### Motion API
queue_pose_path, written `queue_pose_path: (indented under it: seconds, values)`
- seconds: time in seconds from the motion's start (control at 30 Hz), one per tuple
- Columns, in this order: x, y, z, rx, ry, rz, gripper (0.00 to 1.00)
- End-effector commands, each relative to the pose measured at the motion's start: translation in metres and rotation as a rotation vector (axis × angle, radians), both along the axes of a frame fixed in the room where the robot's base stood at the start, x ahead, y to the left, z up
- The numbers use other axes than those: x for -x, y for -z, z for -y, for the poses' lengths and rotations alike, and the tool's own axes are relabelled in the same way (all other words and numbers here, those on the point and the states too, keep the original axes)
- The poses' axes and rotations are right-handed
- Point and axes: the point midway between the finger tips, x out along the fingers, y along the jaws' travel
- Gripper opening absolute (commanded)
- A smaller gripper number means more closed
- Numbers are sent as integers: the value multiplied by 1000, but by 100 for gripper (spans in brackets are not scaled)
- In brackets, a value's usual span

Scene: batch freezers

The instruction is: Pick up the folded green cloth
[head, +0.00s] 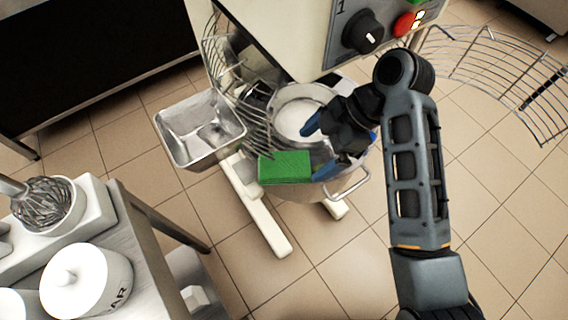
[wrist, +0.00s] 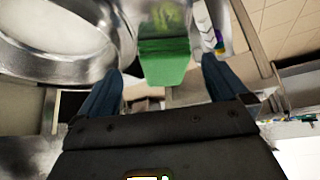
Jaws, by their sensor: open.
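The folded green cloth (head: 285,168) is a bright green block beside the steel bowl (head: 300,118) of the machine. I cannot tell what it rests on. My gripper (head: 317,148) is open, its blue fingers pointing left, just to the right of the cloth and above it. In the wrist view the cloth (wrist: 165,62) is ahead of my gripper (wrist: 163,70), lined up with the gap between the two fingers. Nothing is held, and no contact with the cloth shows.
A wire guard (head: 228,55) stands open around the bowl. A metal tray (head: 165,140) sticks out at the left of the machine. A control panel (head: 380,30) is above. A cart with a white sugar jar (head: 88,282) is at lower left.

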Motion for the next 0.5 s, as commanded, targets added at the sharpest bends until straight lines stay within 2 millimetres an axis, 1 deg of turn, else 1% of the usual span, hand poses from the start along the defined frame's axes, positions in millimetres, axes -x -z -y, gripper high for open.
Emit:
queue_pose_path:
  seconds: [0.03, 0.27, 0.4, 0.43, 0.5]
  values:
    - [1, -2, -5, 0, -1, 0, 100]
    - [4, -2, -20, 0, -1, 1, 100]
    - [9, -2, -41, 0, -4, 0, 100]
    - [10, -1, -46, 0, -3, -1, 100]
    - [11, 10, -50, 1, -1, -3, 100]
